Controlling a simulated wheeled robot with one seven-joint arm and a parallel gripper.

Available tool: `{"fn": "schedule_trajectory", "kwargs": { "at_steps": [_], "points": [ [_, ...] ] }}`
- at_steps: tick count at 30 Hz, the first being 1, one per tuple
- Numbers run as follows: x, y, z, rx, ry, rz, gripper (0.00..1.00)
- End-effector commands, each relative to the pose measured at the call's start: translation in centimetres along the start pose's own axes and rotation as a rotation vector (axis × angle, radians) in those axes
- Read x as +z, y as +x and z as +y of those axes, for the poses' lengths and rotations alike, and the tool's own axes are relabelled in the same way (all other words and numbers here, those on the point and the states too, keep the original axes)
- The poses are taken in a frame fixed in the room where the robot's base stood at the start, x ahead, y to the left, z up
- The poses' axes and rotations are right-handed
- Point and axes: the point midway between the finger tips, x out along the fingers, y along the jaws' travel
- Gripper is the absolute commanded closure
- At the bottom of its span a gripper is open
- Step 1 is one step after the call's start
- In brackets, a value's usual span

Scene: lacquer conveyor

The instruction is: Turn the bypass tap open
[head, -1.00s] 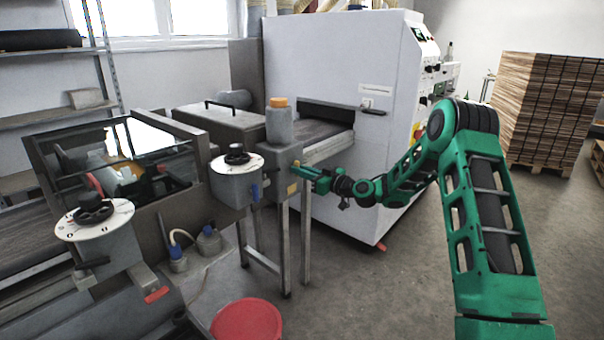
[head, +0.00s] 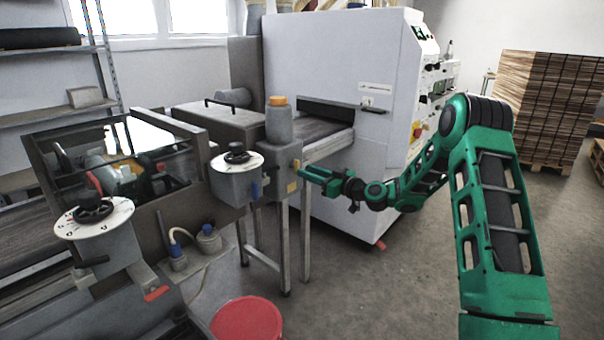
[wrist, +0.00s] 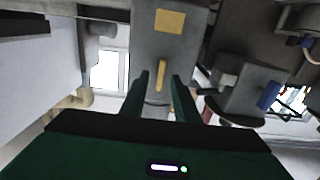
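A short yellow lever (head: 297,164) stands on the side of the grey box (head: 279,160) under the grey bottle. No label naming it is readable; I take it as the bypass tap. In the wrist view the yellow lever (wrist: 161,75) sits between the tips of my gripper (wrist: 161,82), with a gap on each side. My gripper's fingers are apart and hold nothing. In the head view my gripper (head: 304,172) reaches in from the right, close to the lever. Contact cannot be made out there.
A blue handle (head: 256,190) hangs beside the dial box (head: 236,184), left of the yellow lever. A red handle (head: 156,294) is at the lower left. The big white machine (head: 335,75) stands behind my gripper. A red lid (head: 246,320) is low in front.

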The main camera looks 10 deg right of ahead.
Motion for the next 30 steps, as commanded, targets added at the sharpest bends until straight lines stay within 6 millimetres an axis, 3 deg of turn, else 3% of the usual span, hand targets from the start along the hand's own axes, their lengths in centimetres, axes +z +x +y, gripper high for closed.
{"fn": "schedule_trajectory", "kwargs": {
  "at_steps": [6, 12, 30],
  "points": [
    [0.2, -4.2, 0.2, 0.004, 0.002, -0.004, 0.72],
    [0.2, -6.3, 0.2, 0.002, 0.000, -0.003, 0.72],
    [0.1, -6.8, -0.1, -0.004, -0.002, -0.011, 0.72]
  ]
}}
